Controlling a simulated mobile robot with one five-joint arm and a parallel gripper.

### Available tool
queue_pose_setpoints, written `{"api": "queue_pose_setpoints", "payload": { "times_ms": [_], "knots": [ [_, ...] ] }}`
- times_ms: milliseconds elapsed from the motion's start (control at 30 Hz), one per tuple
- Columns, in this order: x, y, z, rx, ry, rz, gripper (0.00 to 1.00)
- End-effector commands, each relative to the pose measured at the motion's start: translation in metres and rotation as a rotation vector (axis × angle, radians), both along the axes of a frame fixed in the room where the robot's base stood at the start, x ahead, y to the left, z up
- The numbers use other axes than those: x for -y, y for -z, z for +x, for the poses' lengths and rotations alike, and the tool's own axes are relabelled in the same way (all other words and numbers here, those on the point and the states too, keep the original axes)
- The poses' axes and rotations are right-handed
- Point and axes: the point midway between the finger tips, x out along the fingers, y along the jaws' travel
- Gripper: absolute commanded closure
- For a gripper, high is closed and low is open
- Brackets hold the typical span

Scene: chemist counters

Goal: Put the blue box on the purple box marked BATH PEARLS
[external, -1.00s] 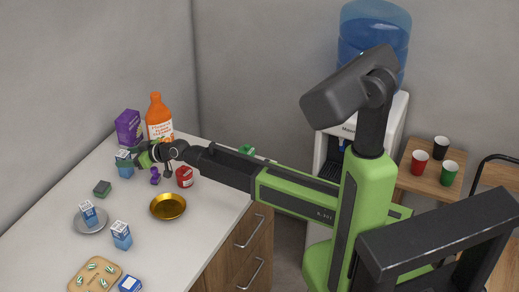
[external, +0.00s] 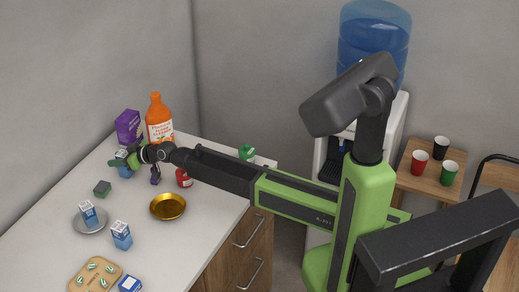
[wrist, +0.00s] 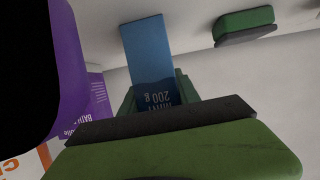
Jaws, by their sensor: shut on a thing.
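My gripper (external: 125,161) is shut on a blue box (external: 124,170) near the back left of the counter. In the wrist view the blue box (wrist: 148,50) stands between the green fingers, with upside-down print including "200 g" near them. I cannot tell whether it touches the counter. The purple box (external: 128,126) stands upright at the back against the wall, just behind the gripper. In the wrist view the purple box (wrist: 98,96) shows at the left with part of its "BATH" lettering, partly hidden by a dark shape.
An orange bottle (external: 159,119) stands right beside the purple box. A small purple item (external: 155,175) and a red container (external: 184,178) are right of the gripper.

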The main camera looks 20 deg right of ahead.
Motion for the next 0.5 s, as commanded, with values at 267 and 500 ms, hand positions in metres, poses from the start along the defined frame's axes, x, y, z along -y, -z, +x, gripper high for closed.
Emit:
{"api": "queue_pose_setpoints", "payload": {
  "times_ms": [267,500],
  "knots": [
    [0.0001,-0.0003,0.0002,0.001,0.000,0.001,1.00],
    [0.0001,-0.0070,0.0001,0.001,0.000,0.001,1.00]
  ]
}}
